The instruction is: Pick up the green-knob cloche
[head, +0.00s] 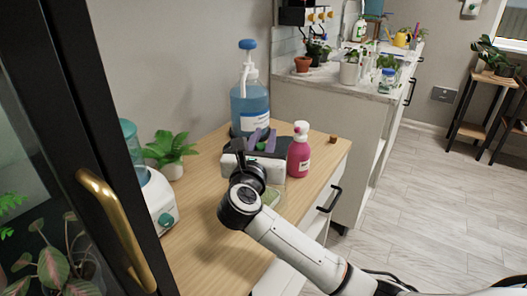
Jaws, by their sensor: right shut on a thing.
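The arm of my right gripper (262,145) comes in from the lower right, and the gripper is over the wooden cabinet top (205,215). Its dark fingers are shut on the green knob (261,146) of the cloche, which shows as a small green spot between them. The rest of the cloche is hidden behind the white gripper body, so I cannot tell whether it touches the top. My left gripper is not in view.
A blue pump bottle (250,105) stands just behind the gripper, and a pink bottle (299,152) close on its right. A potted plant (170,153) and a white appliance (157,201) stand at left. A dark-framed door with a brass handle (118,230) fills the left foreground.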

